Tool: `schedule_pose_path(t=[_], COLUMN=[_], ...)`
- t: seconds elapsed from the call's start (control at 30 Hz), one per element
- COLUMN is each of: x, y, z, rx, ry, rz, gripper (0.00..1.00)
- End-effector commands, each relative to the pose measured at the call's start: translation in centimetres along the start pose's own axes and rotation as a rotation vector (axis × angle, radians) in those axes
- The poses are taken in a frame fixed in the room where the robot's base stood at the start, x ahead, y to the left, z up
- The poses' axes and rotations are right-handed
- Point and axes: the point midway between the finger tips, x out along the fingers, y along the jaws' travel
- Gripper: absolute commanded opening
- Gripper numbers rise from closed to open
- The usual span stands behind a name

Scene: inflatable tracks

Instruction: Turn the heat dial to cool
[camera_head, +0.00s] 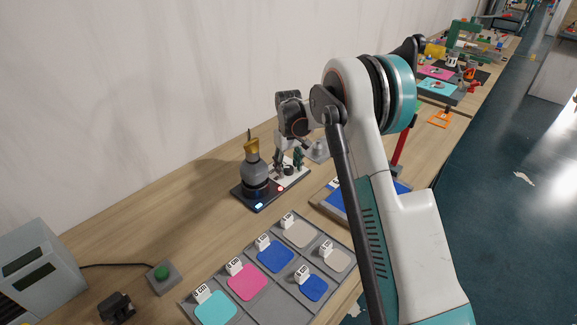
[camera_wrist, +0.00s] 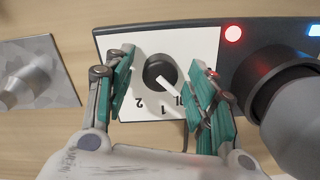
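The heat dial (camera_wrist: 158,72) is a round black knob on a white panel (camera_wrist: 183,42). Its white pointer is tilted to the lower right in the wrist view. The marks "2" and "1" show below the knob; another mark at right is partly hidden by a finger. My gripper (camera_wrist: 163,84) is open, with one green finger on each side of the knob. Both fingers look apart from it. In the head view my gripper (camera_head: 288,160) is over the white panel (camera_head: 297,176), beside the grey heater with a brass-coloured top (camera_head: 254,173).
A red light (camera_wrist: 233,34) and a blue light (camera_wrist: 315,30) glow on the dark base (camera_wrist: 235,65). A metal fitting on a grey plate (camera_wrist: 35,80) lies left of the panel. A tray of coloured squares (camera_head: 245,283) and a green button (camera_head: 162,272) are on the bench.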

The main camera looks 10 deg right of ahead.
Motion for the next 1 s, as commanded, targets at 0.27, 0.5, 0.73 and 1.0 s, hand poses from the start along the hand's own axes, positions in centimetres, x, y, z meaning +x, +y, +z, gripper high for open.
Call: schedule_pose_path(t=[0.27, 0.5, 0.73, 1.0], x=[-0.7, -4.9, -9.3, -11.8], y=[0.0, 0.0, 0.0, 0.0], z=[0.0, 0.0, 0.0, 0.0], rx=[0.0, 0.0, 0.0, 0.0], ry=[0.0, 0.0, 0.0, 0.0], rz=[0.0, 0.0, 0.0, 0.0], gripper=[0.51, 0.51, 0.51, 0.51])
